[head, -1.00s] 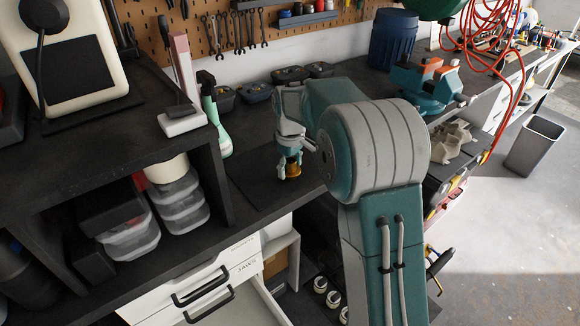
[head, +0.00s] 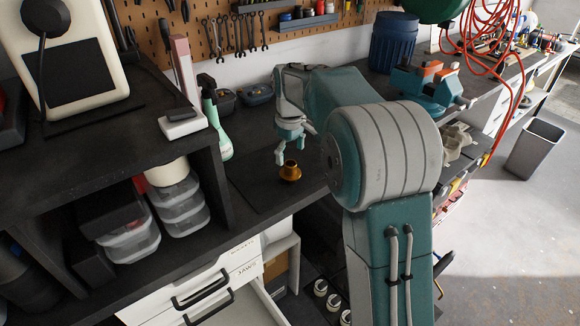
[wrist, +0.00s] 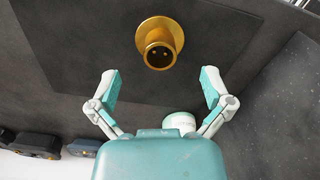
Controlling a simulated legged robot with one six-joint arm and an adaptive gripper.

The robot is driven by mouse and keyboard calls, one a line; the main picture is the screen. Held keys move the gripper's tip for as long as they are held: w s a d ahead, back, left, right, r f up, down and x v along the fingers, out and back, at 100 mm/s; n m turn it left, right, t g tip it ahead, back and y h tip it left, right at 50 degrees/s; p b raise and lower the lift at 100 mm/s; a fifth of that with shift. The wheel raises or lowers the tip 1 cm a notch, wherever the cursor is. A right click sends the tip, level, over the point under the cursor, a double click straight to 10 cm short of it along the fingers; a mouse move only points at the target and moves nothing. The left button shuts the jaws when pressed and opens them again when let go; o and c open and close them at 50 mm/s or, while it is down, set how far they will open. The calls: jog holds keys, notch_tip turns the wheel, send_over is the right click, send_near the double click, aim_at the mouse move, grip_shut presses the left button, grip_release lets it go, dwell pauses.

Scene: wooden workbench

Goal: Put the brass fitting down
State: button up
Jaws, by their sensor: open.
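The brass fitting (head: 290,171) stands upright on the dark bench top, its wide flange down. It also shows in the wrist view (wrist: 160,42), on a dark flat mat (wrist: 90,75), beyond my fingertips. My gripper (head: 293,156) is just above and behind the fitting in the head view, apart from it. In the wrist view my gripper (wrist: 158,86) has its two fingers spread wide with nothing between them.
A mint-green bottle-like tool (head: 217,125) stands on the bench to the left, beside the dark shelf unit (head: 220,185). A teal vise (head: 425,85) is to the right. An open drawer (head: 255,300) juts out below the bench's front edge.

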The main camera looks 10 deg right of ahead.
aim_at(291, 165)
notch_tip(291, 165, up, 6)
jog(key=shift+f, duration=0.1)
jog(key=s+r+m+t, duration=0.1)
jog(key=s+r+m, duration=0.15)
jog(key=s, duration=0.55)
jog(key=s+r+m+t, duration=0.1)
jog(key=s+r+t, duration=0.15)
jog(key=s, duration=0.45)
jog(key=s+f+m+t, duration=0.1)
jog(key=s+f+m, duration=0.1)
jog(key=s, duration=0.6)
jog(key=s+f+m+t, duration=0.1)
jog(key=s+f+m, duration=0.1)
jog(key=s, duration=0.6)
jog(key=shift+s+f, duration=0.25)
jog(key=shift+f, duration=0.4)
jog(key=shift+a, duration=0.1)
